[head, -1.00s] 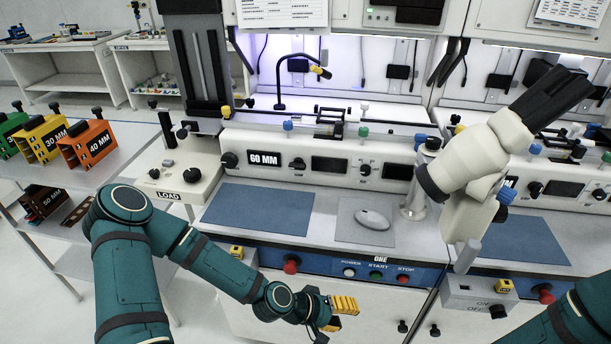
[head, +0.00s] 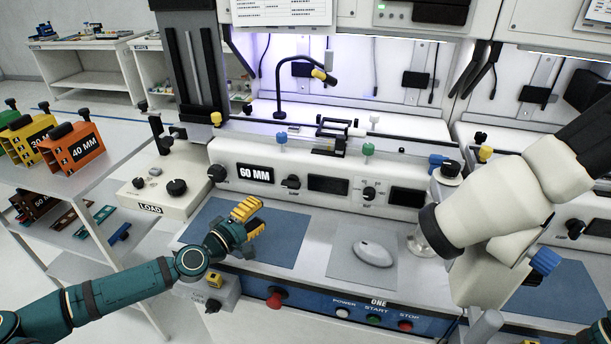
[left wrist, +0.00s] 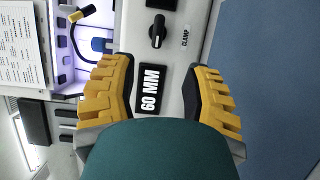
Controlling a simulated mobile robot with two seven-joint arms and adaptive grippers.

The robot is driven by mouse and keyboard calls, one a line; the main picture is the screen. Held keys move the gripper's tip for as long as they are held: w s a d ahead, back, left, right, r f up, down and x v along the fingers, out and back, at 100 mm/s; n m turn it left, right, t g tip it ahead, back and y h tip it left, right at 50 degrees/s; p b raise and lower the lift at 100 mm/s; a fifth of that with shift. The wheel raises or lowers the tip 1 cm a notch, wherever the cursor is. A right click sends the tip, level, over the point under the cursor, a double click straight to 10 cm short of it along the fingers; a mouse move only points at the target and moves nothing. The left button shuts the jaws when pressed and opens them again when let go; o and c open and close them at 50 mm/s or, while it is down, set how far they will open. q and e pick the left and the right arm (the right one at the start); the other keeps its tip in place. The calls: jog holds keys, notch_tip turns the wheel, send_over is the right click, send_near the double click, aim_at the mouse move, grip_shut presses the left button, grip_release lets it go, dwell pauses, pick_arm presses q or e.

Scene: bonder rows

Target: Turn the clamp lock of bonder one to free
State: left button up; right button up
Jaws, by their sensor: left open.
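The clamp lock of bonder one is a black knob (head: 291,182) on the white front panel, just right of the 60 MM sign (head: 255,173). In the left wrist view the knob (left wrist: 157,32) has the word CLAMP beside it, and its long grip lies along the panel's length. The marks for its positions are too small to read. My left gripper (head: 253,216) is open and empty above the left blue mat, in front of and below the sign. In the left wrist view its yellow fingers (left wrist: 160,78) flank the sign, with the knob beyond them. My right gripper is out of view.
Another black knob (head: 218,173) sits left of the sign. A second dial (head: 369,193) and dark displays are farther right. A mouse (head: 373,254) lies on a grey pad. A white microscope head (head: 500,205) stands at right. A red button (head: 275,298) is on the front edge.

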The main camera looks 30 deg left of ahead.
aim_at(288, 187)
pick_arm(q)
jog(key=shift+w+a, duration=0.15)
jog(key=shift+w, duration=0.45)
jog(key=shift+w+d+r, duration=0.15)
jog(key=shift+w+d, duration=0.05)
jog(key=shift+w, duration=0.4)
jog(key=w, duration=0.4)
jog(key=w+d, duration=0.1)
jog(key=w, duration=0.2)
jog(key=w+b, duration=0.1)
jog(key=w, duration=0.3)
jog(key=shift+w+d, duration=0.35)
jog(key=shift+d, duration=0.05)
grip_shut()
